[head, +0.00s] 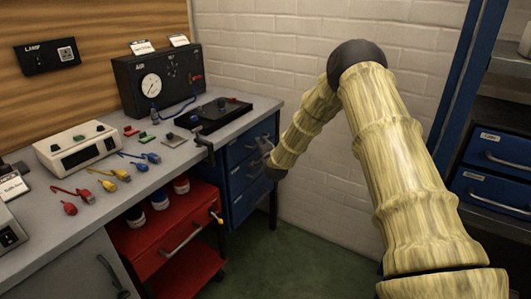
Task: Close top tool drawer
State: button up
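A blue drawer unit (236,198) stands under the right end of the workbench. Its top drawer (240,149) is seen at a steep angle, and I cannot tell how far it stands out. My gripper (263,143) is at the far end of my arm, close to the front of this unit at about top-drawer height. It is small and partly hidden by the arm, so I cannot tell whether it touches a handle or whether its fingers are open.
A red trolley (158,252) with jars and a handle stands left of the blue unit. The workbench (100,195) carries instruments, coloured tools and a gauge box (150,84). More blue drawers (499,151) are at the right. Green floor (290,262) is clear between them.

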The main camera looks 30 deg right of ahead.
jog(key=v, duration=0.8)
jog(key=shift+a, duration=0.1)
jog(key=s+a+f+n+g+y+p, duration=0.2)
jog(key=s+a+f+n+g, duration=0.4)
jog(key=s+f, duration=0.5)
jog(key=s+a+f+n+g+y+p, duration=0.1)
jog(key=s+a+f+n+y+p, duration=0.2)
jog(key=s+a+f, duration=0.65)
jog(key=s+a+f+n+g+p, duration=0.1)
jog(key=s+n+g, duration=0.2)
jog(key=s, duration=1)
jog(key=s+a+f+n+g+p, duration=0.1)
jog(key=s+a+n+g+p, duration=0.1)
jog(key=s, duration=1.1)
jog(key=s+a+f+n+g+h+p, duration=0.1)
jog(key=s+n+g, duration=0.3)
jog(key=s, duration=1)
jog(key=shift+a+f+n, duration=0.35)
jog(key=shift+f+n, duration=0.05)
